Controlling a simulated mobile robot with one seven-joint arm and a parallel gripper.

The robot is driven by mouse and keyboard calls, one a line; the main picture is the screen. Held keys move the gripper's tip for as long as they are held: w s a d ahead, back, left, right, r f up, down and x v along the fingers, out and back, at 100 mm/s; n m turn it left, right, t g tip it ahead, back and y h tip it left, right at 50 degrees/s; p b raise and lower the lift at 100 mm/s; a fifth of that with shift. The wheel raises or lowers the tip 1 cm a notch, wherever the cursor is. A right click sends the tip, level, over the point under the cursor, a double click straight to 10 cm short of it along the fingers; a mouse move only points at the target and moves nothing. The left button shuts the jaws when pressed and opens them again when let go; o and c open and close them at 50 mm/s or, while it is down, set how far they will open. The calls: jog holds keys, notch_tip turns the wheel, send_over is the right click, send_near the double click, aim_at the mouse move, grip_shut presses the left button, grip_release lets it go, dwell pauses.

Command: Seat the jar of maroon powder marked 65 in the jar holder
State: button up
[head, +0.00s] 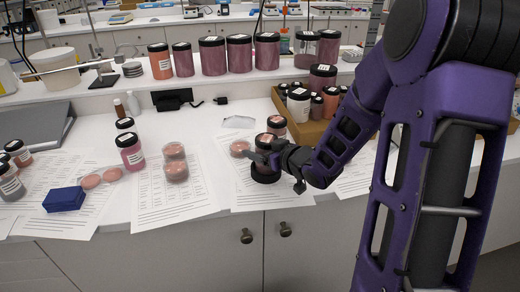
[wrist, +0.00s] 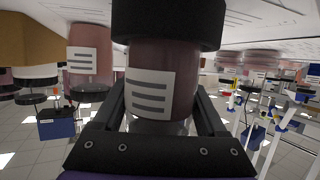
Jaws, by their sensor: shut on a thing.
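My gripper (head: 264,158) is shut on a jar (head: 265,141) with a black lid and dull reddish powder, near the front of the bench. In the wrist view the held jar (wrist: 150,85) is upright between the fingers, with a white label facing the camera. The number 65 cannot be read. A black round holder (head: 265,177) lies directly below the jar on a printed sheet.
A wooden box (head: 312,134) of jars is at right. Pink dishes (head: 175,163) and a blue box (head: 64,199) lie left. Large jars (head: 239,53) line the shelf behind.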

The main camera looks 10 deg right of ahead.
jog(key=shift+f+b, duration=0.35)
jog(key=shift+f, duration=0.15)
jog(key=o, duration=1.4)
jog(key=shift+o, duration=0.2)
jog(key=shift+s, duration=0.1)
